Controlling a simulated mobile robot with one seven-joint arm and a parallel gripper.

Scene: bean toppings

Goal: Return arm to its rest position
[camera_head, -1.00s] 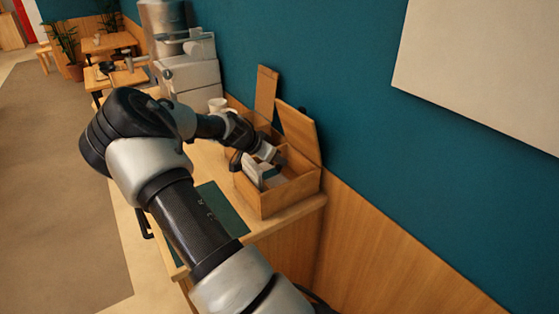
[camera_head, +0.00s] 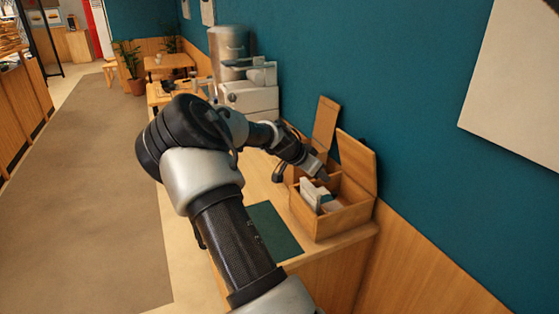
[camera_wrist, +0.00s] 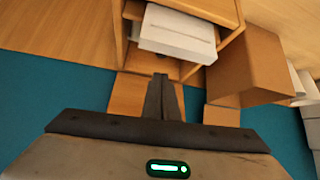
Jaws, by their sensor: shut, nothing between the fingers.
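My gripper (camera_wrist: 163,82) is shut and empty in the wrist view, its fingers pressed together. In the head view my arm reaches away over the counter, and the gripper (camera_head: 322,175) is at the wooden box (camera_head: 345,222) with its lid raised. White packets (camera_head: 314,196) stand in the front of the box. In the wrist view the fingertips are close to the box's wooden edge, with a white packet (camera_wrist: 178,35) beyond them. I cannot tell whether the fingertips touch the box.
The teal wall (camera_head: 420,110) runs close along the right behind the box. A dark green mat (camera_head: 273,230) lies on the counter left of the box. A grey-white machine (camera_head: 248,98) stands farther back. The floor (camera_head: 90,215) on the left is clear.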

